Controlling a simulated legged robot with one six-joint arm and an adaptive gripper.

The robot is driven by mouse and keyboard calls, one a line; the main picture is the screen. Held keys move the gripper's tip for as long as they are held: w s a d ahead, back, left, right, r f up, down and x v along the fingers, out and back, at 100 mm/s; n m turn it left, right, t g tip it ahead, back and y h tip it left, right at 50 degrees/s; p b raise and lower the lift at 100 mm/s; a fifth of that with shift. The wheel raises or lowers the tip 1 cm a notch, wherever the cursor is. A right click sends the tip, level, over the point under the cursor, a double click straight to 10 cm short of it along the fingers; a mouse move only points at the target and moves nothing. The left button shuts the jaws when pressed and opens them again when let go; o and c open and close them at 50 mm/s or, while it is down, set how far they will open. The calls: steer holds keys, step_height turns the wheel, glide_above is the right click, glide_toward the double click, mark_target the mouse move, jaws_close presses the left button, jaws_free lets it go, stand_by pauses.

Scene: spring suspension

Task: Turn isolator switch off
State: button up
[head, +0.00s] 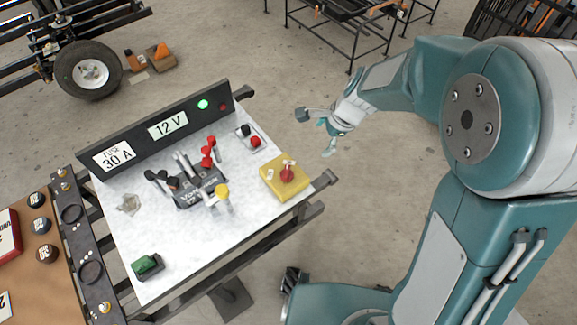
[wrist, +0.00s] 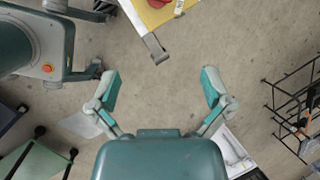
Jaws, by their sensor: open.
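The isolator switch (head: 287,174) is a red knob on a yellow block (head: 278,188) at the right side of the white-topped panel. In the wrist view, part of the yellow block (wrist: 153,14) and the red knob (wrist: 158,3) show at the top edge, partly cut off. My gripper (head: 318,133) is beyond the right edge of the panel, apart from the switch. In the wrist view, my gripper (wrist: 161,87) has its fingers spread wide with only floor between them.
The panel also carries a black fuse block (head: 202,190) with several cables, a green switch (head: 147,264) and a lit green lamp (head: 203,104). A bracket (head: 325,180) juts from its right corner. Black frames (head: 355,20) stand behind; open floor lies between.

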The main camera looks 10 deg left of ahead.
mark_target(287, 170)
steer(key=a+f+m, duration=0.1)
steer(key=a+f, duration=0.2)
steer(key=f, duration=0.3)
steer(key=a+f+m, duration=0.1)
steer(key=a+f, duration=0.2)
steer(key=f, duration=0.3)
steer(key=w+a+f+m+g, duration=0.1)
steer(key=a+f+m, duration=0.1)
steer(key=f, duration=0.5)
steer(key=shift+a+f, duration=0.1)
steer(key=shift+a, duration=0.4)
steer(key=c, duration=1)
